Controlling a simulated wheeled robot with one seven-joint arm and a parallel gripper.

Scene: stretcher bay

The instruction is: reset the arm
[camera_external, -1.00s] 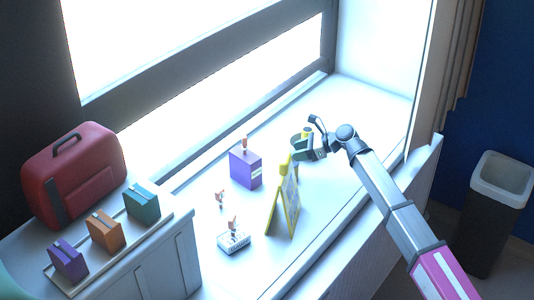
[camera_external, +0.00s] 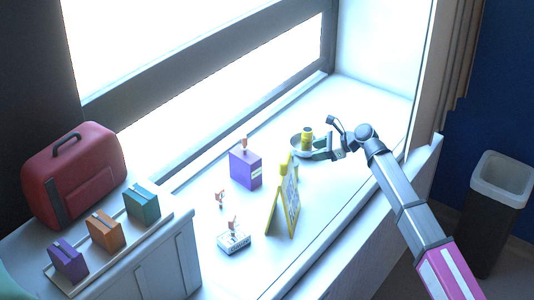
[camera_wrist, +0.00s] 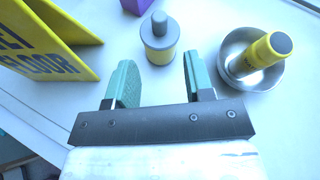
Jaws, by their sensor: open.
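My gripper (camera_external: 330,146) is open and empty above the window sill, close to the metal bowl. In the wrist view its two green fingers (camera_wrist: 158,74) are spread apart with nothing between the pads. A yellow bottle with a grey top (camera_wrist: 160,42) stands upright just beyond the fingers, apart from them. A metal bowl (camera_wrist: 233,46) sits to the right, with a yellow container (camera_wrist: 262,54) leaning in it. The bowl (camera_external: 296,151) and its yellow container (camera_external: 307,134) also show in the external view.
A yellow wet floor sign (camera_external: 284,208) stands on the sill left of my gripper. A purple box (camera_external: 245,169) and a small white box (camera_external: 234,243) are farther left. A red case (camera_external: 75,172) and several small coloured boxes sit on the cabinet. A bin (camera_external: 490,215) stands right.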

